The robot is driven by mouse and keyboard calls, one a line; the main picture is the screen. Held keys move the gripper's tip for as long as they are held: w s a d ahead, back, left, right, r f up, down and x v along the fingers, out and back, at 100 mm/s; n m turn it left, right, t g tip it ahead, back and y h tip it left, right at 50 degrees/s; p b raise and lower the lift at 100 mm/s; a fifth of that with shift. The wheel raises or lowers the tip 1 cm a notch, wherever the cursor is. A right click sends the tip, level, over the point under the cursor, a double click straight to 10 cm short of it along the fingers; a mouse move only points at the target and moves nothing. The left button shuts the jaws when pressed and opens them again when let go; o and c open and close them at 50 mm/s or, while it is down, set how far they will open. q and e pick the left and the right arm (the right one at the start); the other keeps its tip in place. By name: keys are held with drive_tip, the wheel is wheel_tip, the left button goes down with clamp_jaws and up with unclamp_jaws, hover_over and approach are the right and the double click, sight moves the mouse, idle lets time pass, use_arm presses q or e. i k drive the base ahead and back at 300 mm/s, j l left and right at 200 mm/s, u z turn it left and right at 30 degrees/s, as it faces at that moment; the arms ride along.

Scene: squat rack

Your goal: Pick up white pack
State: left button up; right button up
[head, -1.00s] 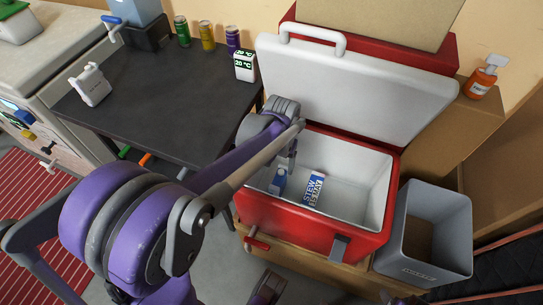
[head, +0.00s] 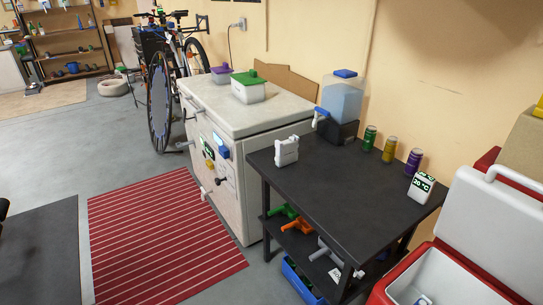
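The red cooler (head: 452,262) is cut off at the bottom right, with its white lid (head: 478,232) open. Inside it only the top of a small blue and white item (head: 423,300) shows at the lower picture edge; I cannot tell if it is a pack. A white jug-shaped container (head: 286,151) stands upright on the left part of the dark table (head: 335,185). A white block with a green temperature display (head: 421,187) stands at the table's right end. Neither of my grippers is in view now.
A white chest freezer (head: 225,125) stands left of the table, with lidded tubs (head: 249,90) on top. A water dispenser (head: 341,100) and cans (head: 389,148) stand along the table's back. Coloured tools (head: 296,226) lie on its lower shelf. A red striped mat (head: 150,240) covers the floor.

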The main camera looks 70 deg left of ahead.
sight(286, 151)
drive_tip(key=i+l+u, duration=0.1)
drive_tip(key=u, duration=1.45)
drive_tip(key=l+u, duration=0.2)
drive_tip(key=u, duration=0.2)
drive_tip(key=k+l+u, duration=0.1)
drive_tip(key=u, duration=0.25)
drive_tip(key=l, duration=0.05)
